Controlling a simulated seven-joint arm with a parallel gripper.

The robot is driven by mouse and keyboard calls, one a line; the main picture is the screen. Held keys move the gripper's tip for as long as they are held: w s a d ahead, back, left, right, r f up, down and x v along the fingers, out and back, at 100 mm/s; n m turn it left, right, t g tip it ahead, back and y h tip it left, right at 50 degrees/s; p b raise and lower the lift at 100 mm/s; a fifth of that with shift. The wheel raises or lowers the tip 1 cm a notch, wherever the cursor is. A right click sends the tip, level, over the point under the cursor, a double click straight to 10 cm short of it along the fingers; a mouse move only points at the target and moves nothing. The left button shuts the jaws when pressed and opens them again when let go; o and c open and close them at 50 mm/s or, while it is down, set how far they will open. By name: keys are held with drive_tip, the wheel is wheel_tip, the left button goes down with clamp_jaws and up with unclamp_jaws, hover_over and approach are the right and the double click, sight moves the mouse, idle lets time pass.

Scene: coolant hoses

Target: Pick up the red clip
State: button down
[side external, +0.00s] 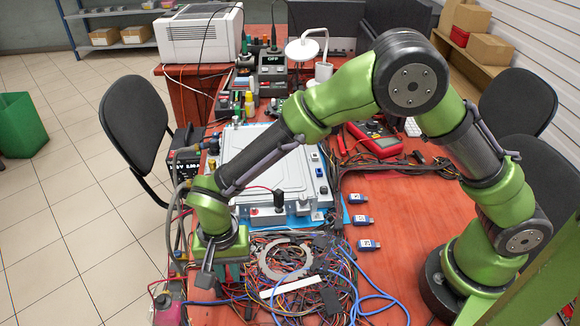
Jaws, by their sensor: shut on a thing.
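My gripper (207,268) is low at the left front edge of the table, beside the tangle of wires. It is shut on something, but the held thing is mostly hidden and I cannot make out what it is. I cannot pick out a red clip with certainty. A pink-red container (167,308) with a pale cap stands just left of and below my gripper. Coolant hoses (176,215) run down the left side of the grey metal case (262,165), close to my wrist.
A tangle of wires (345,268) with a grey ring (285,258) and a white strip (290,286) covers the front. Small blue labelled modules (362,220) lie to the right. A red multimeter (376,138) is farther back. Bare table (410,215) shows at right.

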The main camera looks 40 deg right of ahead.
drive_tip(key=shift+r, duration=0.1)
wheel_tip(320, 180, up, 4)
drive_tip(key=shift+s+d+f, duration=0.1)
drive_tip(key=shift+s+f, duration=0.05)
drive_tip(key=shift+f, duration=0.05)
drive_tip(key=s+d, duration=0.3)
drive_tip(key=s, duration=0.1)
drive_tip(key=s+d, duration=0.3)
drive_tip(key=s, duration=0.1)
drive_tip(key=s+d+r, duration=0.1)
drive_tip(key=s+d, duration=0.3)
drive_tip(key=shift+d+r, duration=0.1)
